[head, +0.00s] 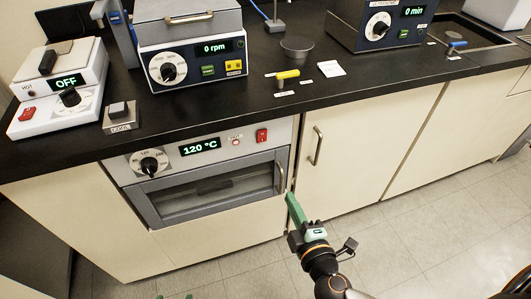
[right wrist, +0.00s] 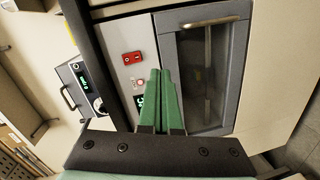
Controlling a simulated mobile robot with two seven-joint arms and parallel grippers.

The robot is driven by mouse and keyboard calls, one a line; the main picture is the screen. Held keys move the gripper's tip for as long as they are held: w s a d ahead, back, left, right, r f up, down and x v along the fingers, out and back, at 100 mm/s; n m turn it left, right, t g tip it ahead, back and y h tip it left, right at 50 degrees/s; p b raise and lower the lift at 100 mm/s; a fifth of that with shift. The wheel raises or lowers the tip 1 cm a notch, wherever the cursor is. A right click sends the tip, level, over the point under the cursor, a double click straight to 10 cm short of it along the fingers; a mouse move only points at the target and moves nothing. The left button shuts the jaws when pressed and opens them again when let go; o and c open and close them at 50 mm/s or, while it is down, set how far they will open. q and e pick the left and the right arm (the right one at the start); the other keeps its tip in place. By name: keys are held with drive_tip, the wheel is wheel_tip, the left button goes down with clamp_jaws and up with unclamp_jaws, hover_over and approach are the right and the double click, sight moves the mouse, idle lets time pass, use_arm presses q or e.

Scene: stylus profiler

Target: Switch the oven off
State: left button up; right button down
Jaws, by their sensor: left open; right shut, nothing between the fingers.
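The oven (head: 215,203) is built in under the black counter. Its panel has a knob (head: 150,163), a lit display (head: 200,146) reading 120 °C, a small round indicator (head: 236,141) and a red rocker switch (head: 262,135). In the right wrist view the red switch (right wrist: 132,57) is just left of and beyond my fingertips. My right gripper (head: 289,197) is shut and empty, in front of the oven's right side near the door handle (head: 281,177). It also shows in the right wrist view (right wrist: 161,74), its green fingers partly covering the display. My left gripper (head: 174,297) is open; only its fingertips show at the bottom edge.
The counter above carries a white hot plate (head: 60,85) reading OFF, a device (head: 190,60) reading 0 rpm and another (head: 380,25) reading 0 min. A cabinet door with a handle (head: 317,146) is right of the oven. The floor in front is clear.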

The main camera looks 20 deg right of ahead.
use_arm(q)
drive_tip(key=shift+w+d+f+b, duration=0.3)
drive_tip(key=shift+w+f+b, duration=0.1)
drive_tip(key=shift+f+b, duration=0.2)
drive_tip(key=shift+w+d+f+b, duration=0.25)
drive_tip(key=shift+w+f+b, duration=0.1)
drive_tip(key=shift+f+b, duration=0.2)
use_arm(e)
drive_tip(key=r+n+t, duration=0.1)
drive_tip(key=w+a+r+n+t, duration=0.1)
drive_tip(key=r+n+t, duration=0.1)
drive_tip(key=shift+w+a+r+y, duration=0.15)
drive_tip(key=shift+w+r+y, duration=0.05)
drive_tip(key=shift+y, duration=0.2)
drive_tip(key=p, duration=0.2)
approach(261, 134)
drive_tip(key=w, duration=0.5)
drive_tip(key=shift+w+r, duration=0.25)
drive_tip(key=shift+w, duration=0.65)
use_arm(q)
drive_tip(key=shift+d+r, duration=0.15)
drive_tip(key=shift+r, duration=0.75)
